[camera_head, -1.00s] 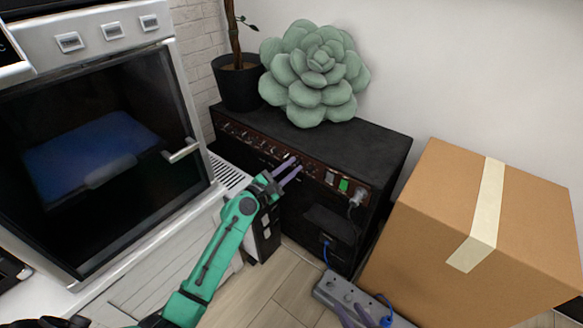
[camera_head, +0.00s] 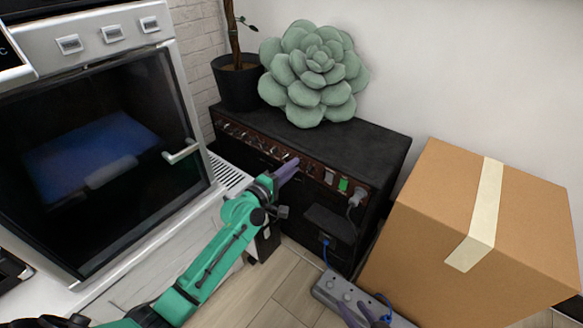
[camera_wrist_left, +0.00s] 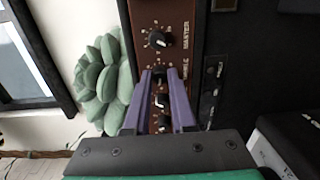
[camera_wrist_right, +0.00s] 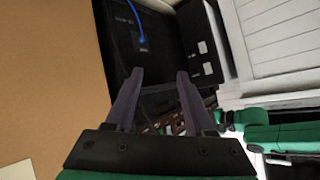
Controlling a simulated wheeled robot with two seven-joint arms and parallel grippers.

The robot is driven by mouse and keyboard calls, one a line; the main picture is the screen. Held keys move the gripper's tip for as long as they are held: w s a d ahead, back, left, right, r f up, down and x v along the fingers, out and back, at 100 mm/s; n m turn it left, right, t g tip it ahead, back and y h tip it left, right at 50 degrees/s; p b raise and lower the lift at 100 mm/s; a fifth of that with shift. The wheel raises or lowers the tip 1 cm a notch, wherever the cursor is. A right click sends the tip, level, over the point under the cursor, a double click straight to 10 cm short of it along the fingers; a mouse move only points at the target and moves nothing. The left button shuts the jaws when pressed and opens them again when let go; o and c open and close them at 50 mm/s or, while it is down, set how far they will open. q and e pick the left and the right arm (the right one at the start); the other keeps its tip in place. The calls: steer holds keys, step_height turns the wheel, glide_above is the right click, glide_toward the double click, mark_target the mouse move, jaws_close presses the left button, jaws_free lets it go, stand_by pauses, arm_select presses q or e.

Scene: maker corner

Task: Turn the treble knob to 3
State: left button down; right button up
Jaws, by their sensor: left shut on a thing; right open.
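The black amplifier (camera_head: 355,150) stands against the wall with a brown knob panel (camera_head: 256,143) along its front. My left gripper (camera_head: 292,165) is at this panel. In the left wrist view, its purple fingers (camera_wrist_left: 160,78) are closed on a small dark knob (camera_wrist_left: 160,74) beside a partly hidden label, apparently the treble knob. Its pointer and number are too covered to read. The master knob (camera_wrist_left: 157,40) sits beyond it, and more knobs (camera_wrist_left: 162,101) show between the fingers. My right gripper (camera_wrist_right: 157,75) is open and empty; its fingers show at the head view's bottom edge (camera_head: 366,316).
A green succulent (camera_head: 315,75) sits on the amplifier, with a potted plant (camera_head: 238,85) behind. A cardboard box (camera_head: 440,205) stands right. A power strip (camera_head: 335,292) lies on the floor near my right gripper.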

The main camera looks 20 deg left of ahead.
arm_select(q)
steer(key=m, duration=0.3)
steer(key=shift+f, duration=0.15)
arm_select(e)
steer(key=shift+w+d+r+g, duration=0.1)
steer(key=shift+d+r+g, duration=0.2)
steer(key=shift+d+g, duration=0.1)
arm_select(q)
steer(key=shift+m, duration=0.3)
arm_select(e)
steer(key=shift+d+f+h, duration=0.1)
steer(key=shift+d+h, duration=0.05)
steer(key=shift+h, duration=0.15)
arm_select(q)
steer(key=c, duration=1)
jaws_free()
steer(key=shift+p, duration=0.3)
